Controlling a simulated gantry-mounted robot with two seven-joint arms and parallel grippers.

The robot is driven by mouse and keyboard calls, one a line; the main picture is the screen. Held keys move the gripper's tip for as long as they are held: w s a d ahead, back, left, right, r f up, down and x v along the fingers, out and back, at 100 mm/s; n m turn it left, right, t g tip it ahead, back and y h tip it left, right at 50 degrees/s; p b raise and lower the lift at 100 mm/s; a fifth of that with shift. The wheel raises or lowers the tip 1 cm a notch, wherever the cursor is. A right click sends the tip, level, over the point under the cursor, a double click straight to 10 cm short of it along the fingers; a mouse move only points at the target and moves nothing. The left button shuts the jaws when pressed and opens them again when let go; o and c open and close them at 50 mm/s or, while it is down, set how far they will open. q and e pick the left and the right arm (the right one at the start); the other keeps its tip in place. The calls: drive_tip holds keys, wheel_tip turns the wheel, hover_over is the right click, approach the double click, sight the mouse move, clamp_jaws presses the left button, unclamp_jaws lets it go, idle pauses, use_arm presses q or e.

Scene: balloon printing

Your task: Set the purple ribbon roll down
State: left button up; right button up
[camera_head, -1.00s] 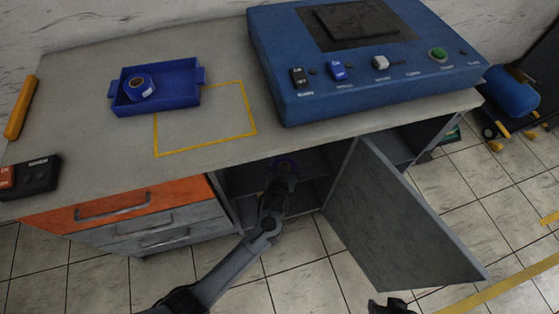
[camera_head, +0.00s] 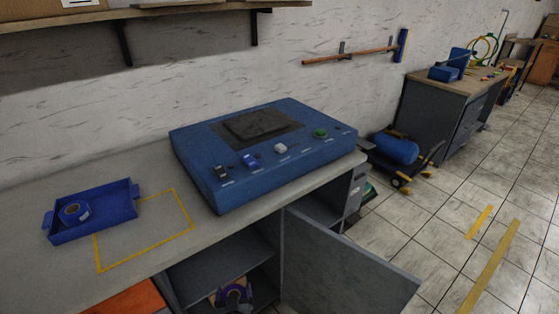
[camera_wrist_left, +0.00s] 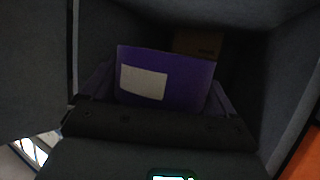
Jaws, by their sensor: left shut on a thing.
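The purple ribbon roll (camera_head: 233,293) shows low in the head view, inside the open cabinet under the table. In the left wrist view the purple roll (camera_wrist_left: 188,88) fills the middle, with a pale label on its face. My left gripper (camera_wrist_left: 160,95) is shut on the roll, a finger at each side of it. The gripper reaches into the dark cabinet (camera_head: 225,262). Whether the roll touches the cabinet floor cannot be told. My right gripper is out of view.
The cabinet door (camera_head: 345,268) stands open to the right of the opening. A brown box (camera_wrist_left: 198,44) sits deeper in the cabinet. A blue tray (camera_head: 100,225) with a blue roll (camera_head: 74,213) and a blue machine (camera_head: 265,150) stand on the tabletop above.

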use_arm(q)
drive_tip(key=s+p, duration=0.1)
drive_tip(key=s+a+p, duration=0.1)
drive_tip(key=s, duration=0.1)
drive_tip(key=shift+s+f, duration=0.2)
drive_tip(key=shift+s, duration=0.1)
drive_tip(key=shift+s+a+r+p, duration=0.2)
drive_tip(key=shift+a+r+p, duration=0.2)
drive_tip(key=shift+a+p, duration=0.4)
drive_tip(key=s+a+r+p, duration=0.2)
drive_tip(key=r+p, duration=0.2)
drive_tip(key=r, duration=0.5)
drive_tip(key=s+a+r+m+h+p, duration=0.15)
drive_tip(key=r+p, duration=0.25)
drive_tip(key=r, duration=0.6)
drive_tip(key=s+a+r+n+p, duration=0.15)
drive_tip(key=r+p, duration=0.25)
drive_tip(key=r, duration=0.5)
drive_tip(key=s+r+m+p, duration=0.1)
drive_tip(key=s+r+p, duration=0.2)
drive_tip(key=r+p, duration=1.5)
drive_tip(key=s+d+r+m+p, duration=0.1)
drive_tip(key=s+r+p, duration=0.2)
drive_tip(key=r+p, duration=1.5)
drive_tip(key=shift+s+r+h+p, duration=0.3)
drive_tip(key=shift+s+h+p, duration=0.15)
drive_tip(key=shift+p, duration=0.6)
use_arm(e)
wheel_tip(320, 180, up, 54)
